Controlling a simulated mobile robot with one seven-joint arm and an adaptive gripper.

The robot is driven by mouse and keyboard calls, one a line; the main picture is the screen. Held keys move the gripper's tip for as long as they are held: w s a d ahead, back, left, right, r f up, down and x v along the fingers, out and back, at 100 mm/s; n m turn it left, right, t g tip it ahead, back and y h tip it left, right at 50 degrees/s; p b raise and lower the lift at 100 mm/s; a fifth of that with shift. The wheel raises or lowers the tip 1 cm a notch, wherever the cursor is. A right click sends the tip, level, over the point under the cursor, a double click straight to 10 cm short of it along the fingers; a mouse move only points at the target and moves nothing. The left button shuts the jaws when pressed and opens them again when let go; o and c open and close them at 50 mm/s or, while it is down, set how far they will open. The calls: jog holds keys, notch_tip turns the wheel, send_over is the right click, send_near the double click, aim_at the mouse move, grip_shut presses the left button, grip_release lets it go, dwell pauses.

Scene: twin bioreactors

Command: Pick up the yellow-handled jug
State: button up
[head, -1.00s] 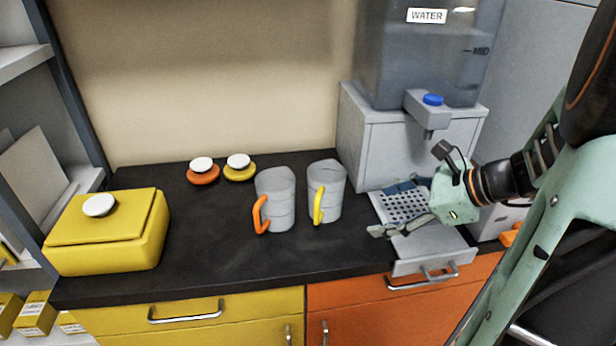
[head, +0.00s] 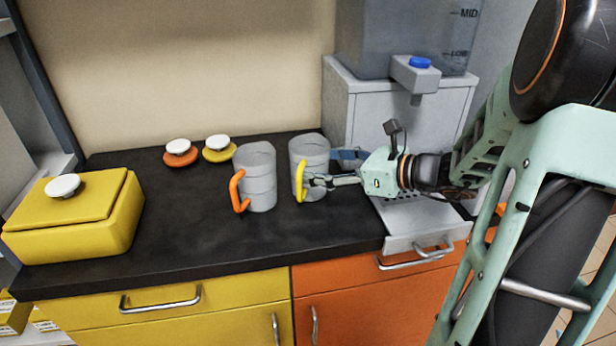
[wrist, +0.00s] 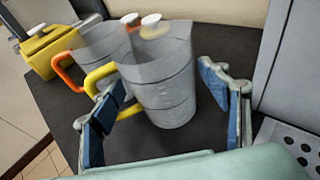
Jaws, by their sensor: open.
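The yellow-handled jug (head: 310,152) is a clear grey upright cup on the dark counter, its yellow handle (head: 300,181) facing front left. It also shows in the wrist view (wrist: 163,85), with its handle at left (wrist: 97,78). My gripper (head: 318,182) is open at the jug's front right side. In the wrist view my gripper (wrist: 168,105) has one blue-padded finger close to the handle and the other right of the jug's body. The jug appears between the fingers; I cannot tell whether either touches it.
An orange-handled jug (head: 258,178) stands just left. Orange (head: 180,154) and yellow (head: 219,150) lids with white knobs lie behind it. A yellow box (head: 75,222) is at far left. The water dispenser (head: 400,120) and its perforated tray (head: 415,222) are at right. The front middle counter is clear.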

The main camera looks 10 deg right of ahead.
jog(key=shift+x, duration=1.45)
jog(key=shift+f, duration=0.1)
jog(key=shift+c, duration=0.5)
jog(key=c, duration=0.9)
jog(key=shift+o, duration=0.2)
